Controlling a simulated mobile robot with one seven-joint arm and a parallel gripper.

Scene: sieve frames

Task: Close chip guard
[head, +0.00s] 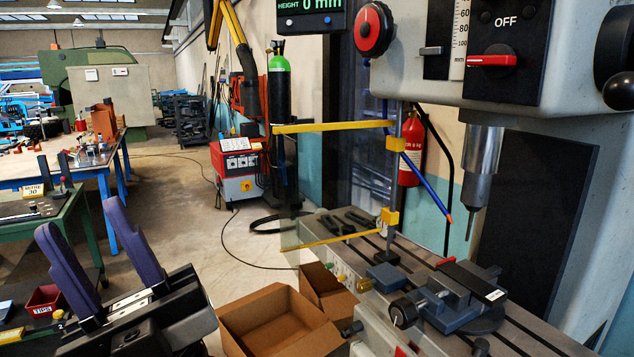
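The chip guard (335,127) is a clear panel with yellow top and bottom bars. It is hinged by yellow clamps on a grey vertical post (391,178) at the left of the drill press. It stands swung out to the left, away from the spindle (482,165), so the front of the spindle is uncovered. My gripper (79,217) is at the lower left, with two purple fingers spread apart and nothing between them. It is well left of the guard and apart from it.
A vise (450,297) sits on the slotted machine table (530,335). An open cardboard box (275,320) stands on the floor between my gripper and the machine. A red and white welder (238,172) and a green-topped cylinder (278,90) stand behind the guard. A green bench (40,225) is at left.

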